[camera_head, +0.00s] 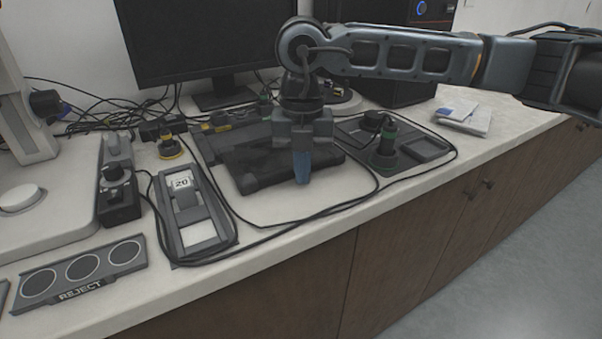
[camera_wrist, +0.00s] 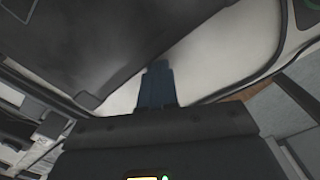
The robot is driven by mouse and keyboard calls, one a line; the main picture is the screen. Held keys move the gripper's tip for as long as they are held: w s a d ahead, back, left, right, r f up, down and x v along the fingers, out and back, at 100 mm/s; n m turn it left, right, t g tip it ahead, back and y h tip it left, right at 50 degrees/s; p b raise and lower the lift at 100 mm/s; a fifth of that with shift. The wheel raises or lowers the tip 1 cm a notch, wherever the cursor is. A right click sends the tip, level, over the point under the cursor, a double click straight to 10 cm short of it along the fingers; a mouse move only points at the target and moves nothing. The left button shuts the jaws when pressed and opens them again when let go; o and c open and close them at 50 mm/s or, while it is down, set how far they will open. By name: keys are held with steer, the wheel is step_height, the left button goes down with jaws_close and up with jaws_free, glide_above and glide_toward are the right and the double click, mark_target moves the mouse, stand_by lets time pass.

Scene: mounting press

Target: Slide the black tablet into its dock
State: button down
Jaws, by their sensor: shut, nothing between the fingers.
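The black tablet (camera_head: 262,166) lies flat on the counter in the middle of the head view, in front of the monitor. A grey bracket-like frame (camera_head: 207,148), which looks like its dock, runs along the tablet's back and left side. My gripper (camera_head: 302,168) points down at the tablet's front right part, with its blue fingers shut and empty. In the wrist view the shut fingers (camera_wrist: 157,85) lie beside the edge of the dark tablet (camera_wrist: 85,40). I cannot tell whether they touch it. My gripper hides part of the tablet in the head view.
A grey fixture marked 20 (camera_head: 182,182) and a REJECT tray (camera_head: 80,275) are on the left. A pad with a green-ringed black device (camera_head: 384,155) is on the right. Black cables loop along the counter's front. Papers (camera_head: 463,117) lie at the far right.

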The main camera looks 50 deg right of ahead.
mark_target(288, 160)
steer(key=shift+w+d, duration=0.25)
steer(key=shift+w, duration=0.85)
steer(key=shift+w+b, duration=0.1)
steer(key=shift+b, duration=0.2)
steer(key=shift+w+d+b, duration=0.2)
steer(key=shift+w, duration=0.75)
steer(key=shift+w+d+b, duration=0.2)
steer(key=shift+w, duration=0.7)
steer(key=shift+s+a, duration=0.1)
steer(key=shift+s, duration=0.5)
steer(key=shift+s+d+b, duration=0.25)
steer(key=shift+s+d, duration=0.05)
steer(key=shift+d, duration=0.8)
steer(key=shift+s+d+b, duration=0.2)
steer(key=shift+s+d, duration=0.15)
steer(key=shift+d, duration=0.75)
steer(key=shift+s+d+b, duration=0.25)
steer(key=shift+s+d, duration=0.05)
steer(key=shift+d, duration=0.8)
steer(key=shift+w, duration=0.1)
